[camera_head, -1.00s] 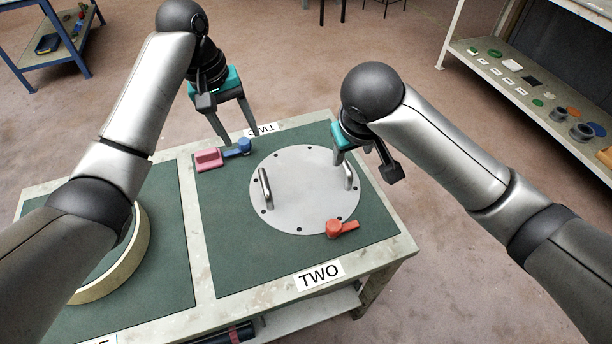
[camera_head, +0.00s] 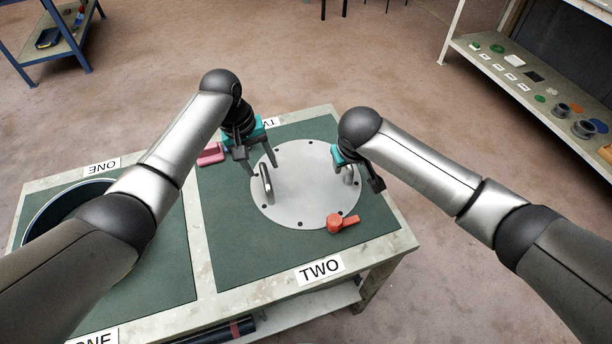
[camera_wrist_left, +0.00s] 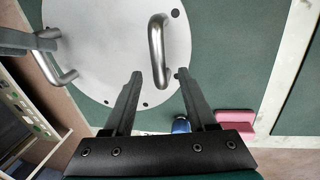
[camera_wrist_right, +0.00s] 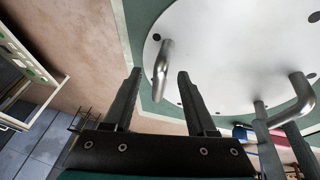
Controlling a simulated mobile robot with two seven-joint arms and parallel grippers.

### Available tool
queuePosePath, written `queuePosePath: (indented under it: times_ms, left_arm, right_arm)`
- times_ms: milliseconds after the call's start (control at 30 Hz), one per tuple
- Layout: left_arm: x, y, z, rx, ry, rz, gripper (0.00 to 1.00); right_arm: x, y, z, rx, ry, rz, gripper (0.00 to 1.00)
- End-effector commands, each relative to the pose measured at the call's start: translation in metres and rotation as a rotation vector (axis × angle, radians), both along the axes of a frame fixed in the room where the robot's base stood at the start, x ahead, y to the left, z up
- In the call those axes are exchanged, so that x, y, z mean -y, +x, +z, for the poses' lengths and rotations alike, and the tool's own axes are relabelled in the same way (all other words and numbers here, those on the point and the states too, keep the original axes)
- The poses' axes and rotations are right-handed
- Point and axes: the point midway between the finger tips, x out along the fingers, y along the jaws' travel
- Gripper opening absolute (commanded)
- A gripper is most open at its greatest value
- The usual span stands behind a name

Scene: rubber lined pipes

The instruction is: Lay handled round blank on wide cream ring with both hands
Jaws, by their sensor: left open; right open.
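The handled round blank (camera_head: 305,205) is a pale grey disc with small dark holes near its edge, lying flat on the green mat by the TWO label. Its left handle (camera_head: 266,186) and right handle (camera_head: 348,174) stand up. My left gripper (camera_head: 252,168) is open at the left handle, which shows between its fingertips in the left wrist view (camera_wrist_left: 157,60). My right gripper (camera_head: 352,178) is open at the right handle, which shows between its fingertips in the right wrist view (camera_wrist_right: 162,70). The ring (camera_head: 50,204) on the left mat shows a dark inner side; my left arm hides much of it.
An orange-red handled piece (camera_head: 341,222) lies at the disc's near right edge. A pink block (camera_head: 211,154) lies left of my left gripper; a blue piece (camera_wrist_left: 181,125) is beside it. A shelf (camera_head: 530,100) with small parts stands at the right. The near part of the right mat is clear.

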Motion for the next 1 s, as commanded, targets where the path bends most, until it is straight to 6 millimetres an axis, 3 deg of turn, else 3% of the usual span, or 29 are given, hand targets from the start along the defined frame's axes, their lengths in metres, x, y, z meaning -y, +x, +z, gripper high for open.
queuePosePath:
  times_ms: [300,667,1000]
  left_arm:
    - [0.005,0.001,-0.023,-0.001,0.001,0.000,0.57]
    - [0.005,0.001,-0.025,0.001,0.000,-0.001,0.57]
    - [0.005,0.001,-0.025,0.001,0.000,0.000,0.19]
  right_arm:
    - [0.002,0.010,-0.021,0.001,0.000,0.000,0.57]
    - [0.002,0.011,-0.023,0.001,0.000,0.000,0.57]
    - [0.002,0.011,-0.023,0.001,0.000,0.000,0.19]
